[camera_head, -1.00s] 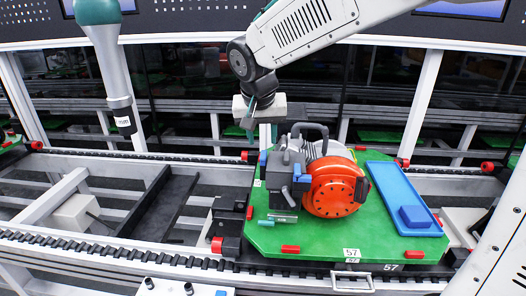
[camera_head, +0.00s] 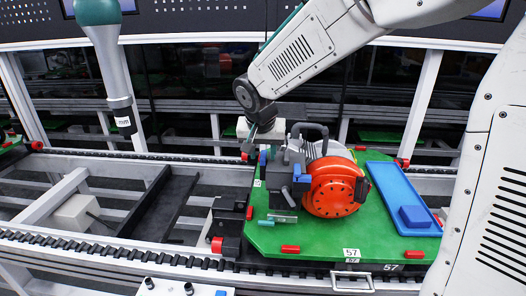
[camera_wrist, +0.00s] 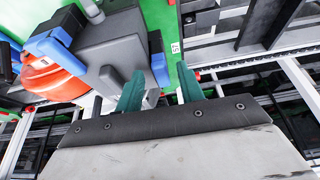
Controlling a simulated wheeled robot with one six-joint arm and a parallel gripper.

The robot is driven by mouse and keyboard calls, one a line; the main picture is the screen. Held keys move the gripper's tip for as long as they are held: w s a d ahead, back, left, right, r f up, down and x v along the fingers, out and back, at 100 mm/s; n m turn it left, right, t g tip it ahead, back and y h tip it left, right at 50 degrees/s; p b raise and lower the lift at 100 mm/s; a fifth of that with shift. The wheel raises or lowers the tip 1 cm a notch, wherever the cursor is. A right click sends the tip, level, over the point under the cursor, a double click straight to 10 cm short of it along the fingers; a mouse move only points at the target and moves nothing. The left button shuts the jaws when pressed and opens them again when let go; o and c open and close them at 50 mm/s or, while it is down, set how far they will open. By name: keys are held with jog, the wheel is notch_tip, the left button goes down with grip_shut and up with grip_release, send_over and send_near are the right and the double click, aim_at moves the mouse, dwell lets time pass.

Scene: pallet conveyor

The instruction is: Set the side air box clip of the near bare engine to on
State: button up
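The engine (camera_head: 335,188) with the red round cover sits on the green pallet (camera_head: 350,238). Its dark grey air box (camera_head: 280,190) faces left, and the box also fills the upper left of the wrist view (camera_wrist: 112,52). One blue clip (camera_head: 301,178) is on the box's near face. Another blue clip (camera_head: 263,158) is at its far-left side; in the wrist view a blue clip (camera_wrist: 160,70) shows just beyond the gap between my fingers. My gripper (camera_wrist: 158,92) has its two teal fingers apart, with nothing held. In the head view it hangs at the air box's far-left side (camera_head: 247,150).
A blue tray (camera_head: 398,195) with a blue block (camera_head: 415,217) lies right of the engine. Red blocks (camera_head: 290,249) sit at the pallet's edges. A grey-green post (camera_head: 115,75) hangs at the upper left.

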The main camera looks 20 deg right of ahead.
aim_at(277, 156)
grip_shut()
jog(key=shift+d, duration=0.1)
jog(key=n+y, duration=0.1)
jog(key=n, duration=0.1)
jog(key=d+n, duration=0.1)
jog(key=n, duration=0.1)
jog(key=d+n+y, duration=0.1)
jog(key=n, duration=0.1)
jog(key=shift+s+n+y, duration=0.15)
jog(key=shift+n+y, duration=0.15)
jog(key=n, duration=0.1)
jog(key=d+n+y, duration=0.1)
jog(key=shift+n, duration=0.3)
jog(key=n, duration=0.1)
jog(key=w+d+n+y, duration=0.1)
jog(key=n, duration=0.1)
jog(key=shift+n+g, duration=0.3)
jog(key=shift+g, duration=0.1)
jog(key=shift+w+d+n+g+y, duration=0.15)
jog(key=shift+w+n+g+y, duration=0.1)
jog(key=shift+n, duration=0.6)
jog(key=shift+w+d+n+g+y, duration=0.1)
jog(key=shift+w+n+g+y, duration=0.15)
jog(key=shift+n, duration=0.65)
jog(key=shift+w+d+n+g+y, duration=0.1)
jog(key=shift+d+n+g+y, duration=0.15)
jog(key=shift+n, duration=0.6)
jog(key=shift+a, duration=0.1)
